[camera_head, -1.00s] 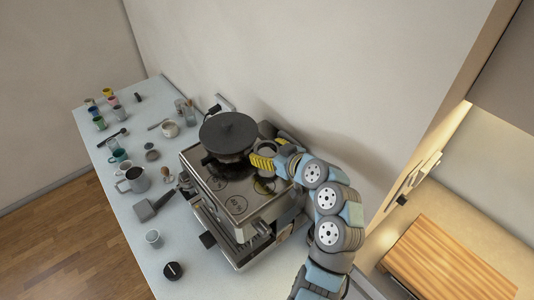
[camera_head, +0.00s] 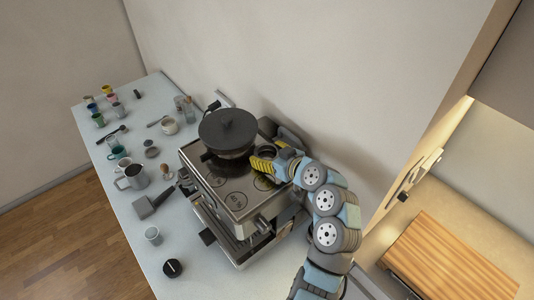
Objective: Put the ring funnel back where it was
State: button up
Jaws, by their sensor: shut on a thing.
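The ring funnel (camera_head: 267,152) looks like a small dark ring at the back of the espresso machine's top, right of the black hopper lid. My gripper (camera_head: 262,164), with yellow fingertips, reaches in from the right. It is shut on the ring funnel at its front side, low over the machine's top. The fingers hide part of the ring, and I cannot tell whether it touches the surface beneath. The espresso machine (camera_head: 235,203) is a steel box on the pale counter.
The hopper with its black lid (camera_head: 228,132) stands close left of my gripper. A steel pitcher (camera_head: 135,177), a dark-headed tool (camera_head: 145,207) and several cups lie on the counter (camera_head: 125,235) to the left. The wall is close behind the machine.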

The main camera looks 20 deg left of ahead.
jog(key=shift+f, duration=0.2)
jog(key=o, duration=1.1)
jog(key=shift+r, duration=0.2)
jog(key=shift+r+p, duration=0.7)
jog(key=shift+p, duration=0.35)
jog(key=b+v, duration=0.1)
jog(key=v, duration=0.4)
jog(key=b+v, duration=0.2)
jog(key=v, duration=0.4)
jog(key=shift+d+f, duration=0.1)
jog(key=shift+f, duration=0.15)
jog(key=shift+s+d+r, duration=0.2)
jog(key=shift+d+r, duration=0.05)
jog(key=shift+d, duration=0.1)
